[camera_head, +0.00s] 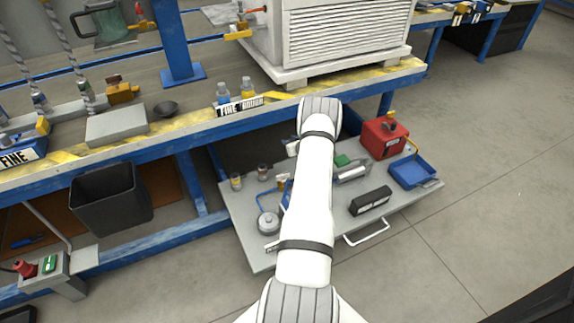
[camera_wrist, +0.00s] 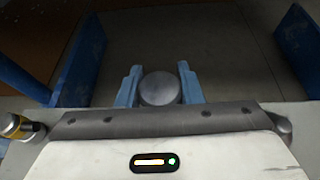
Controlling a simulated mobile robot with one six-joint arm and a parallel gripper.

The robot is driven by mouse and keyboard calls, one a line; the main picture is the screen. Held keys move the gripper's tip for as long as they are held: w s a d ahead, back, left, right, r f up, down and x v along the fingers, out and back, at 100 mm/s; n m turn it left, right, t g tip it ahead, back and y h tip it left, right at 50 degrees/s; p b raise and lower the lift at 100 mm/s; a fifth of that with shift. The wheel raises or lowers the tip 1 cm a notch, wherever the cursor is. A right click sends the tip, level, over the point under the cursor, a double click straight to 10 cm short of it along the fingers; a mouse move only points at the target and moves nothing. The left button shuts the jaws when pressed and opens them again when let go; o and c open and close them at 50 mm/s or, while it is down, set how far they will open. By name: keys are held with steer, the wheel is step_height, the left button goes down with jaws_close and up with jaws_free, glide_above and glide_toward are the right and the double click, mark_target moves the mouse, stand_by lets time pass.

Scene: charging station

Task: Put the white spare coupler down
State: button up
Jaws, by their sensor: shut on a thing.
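In the wrist view, my gripper (camera_wrist: 160,84) has its two blue fingers shut on a round piece, the spare coupler (camera_wrist: 160,90), of which I see only the flat top. It looks grey in the shade here rather than white. The dark floor and blue bench legs show beyond the fingers. In the head view, my white arm reaches over the grey pull-out shelf toward the bench edge, and it hides the gripper and the held coupler. Whether the coupler touches any surface cannot be told.
The pull-out shelf (camera_head: 252,256) holds a red can (camera_head: 384,138), a blue tray (camera_head: 411,173), a black box (camera_head: 370,201) and small jars (camera_head: 236,181). The bench's yellow-striped edge (camera_head: 185,120) runs above it. A black bin (camera_head: 110,198) stands left. Open floor lies right.

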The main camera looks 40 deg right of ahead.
step_height(320, 180, down, 8)
steer(key=b, duration=0.3)
steer(key=shift+f, duration=0.2)
steer(key=shift+f, duration=0.2)
steer(key=o, duration=1.2)
